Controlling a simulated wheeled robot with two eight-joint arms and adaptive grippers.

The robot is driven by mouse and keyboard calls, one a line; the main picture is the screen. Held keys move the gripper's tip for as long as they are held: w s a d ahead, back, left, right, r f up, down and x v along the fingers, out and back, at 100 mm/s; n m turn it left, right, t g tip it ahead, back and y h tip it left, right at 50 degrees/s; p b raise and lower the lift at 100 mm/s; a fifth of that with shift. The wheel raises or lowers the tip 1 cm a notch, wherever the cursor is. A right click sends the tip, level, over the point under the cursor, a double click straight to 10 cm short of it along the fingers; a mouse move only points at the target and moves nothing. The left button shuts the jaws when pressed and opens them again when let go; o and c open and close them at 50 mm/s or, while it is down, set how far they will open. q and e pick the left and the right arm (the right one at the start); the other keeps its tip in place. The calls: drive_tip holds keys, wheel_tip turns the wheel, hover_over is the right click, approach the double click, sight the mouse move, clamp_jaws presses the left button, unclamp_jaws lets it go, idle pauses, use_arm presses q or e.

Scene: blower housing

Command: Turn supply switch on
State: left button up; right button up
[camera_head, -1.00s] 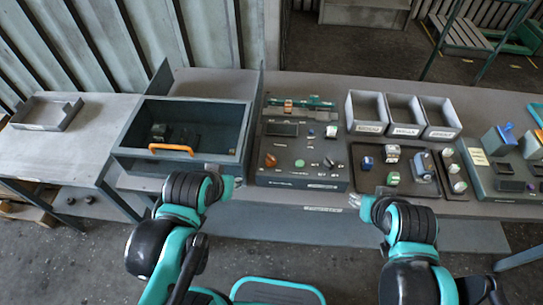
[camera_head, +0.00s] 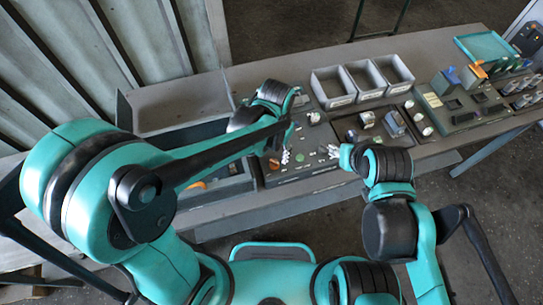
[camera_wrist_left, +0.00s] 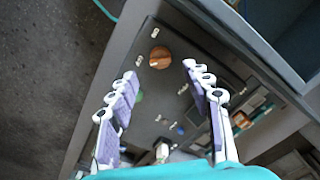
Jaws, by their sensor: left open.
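The dark control panel (camera_head: 318,162) stands on the bench below my arms. An orange-brown round knob (camera_head: 274,164) is near its left front corner; in the left wrist view the knob (camera_wrist_left: 160,57) lies just beyond the fingertips. Which control is the supply switch is not readable. My left gripper (camera_head: 287,152) is over the panel, beside the knob; in the left wrist view its fingers (camera_wrist_left: 159,72) are spread and empty. My right gripper (camera_head: 334,150) is at the panel's right front side; its finger opening is too small to tell. My left arm hides part of the panel.
Three grey bins (camera_head: 333,102) stand behind the panel. A drawer-like box (camera_head: 225,185) is left of it, partly under my left arm. A board with small parts (camera_head: 395,126) lies to the right, then another panel (camera_head: 450,115). A green tray (camera_head: 485,47) is at the far right.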

sight(274, 162)
use_arm(q)
wheel_tip(274, 162, down, 6)
drive_tip(key=shift+f+b, duration=0.2)
drive_tip(key=shift+b, duration=0.5)
clamp_jaws()
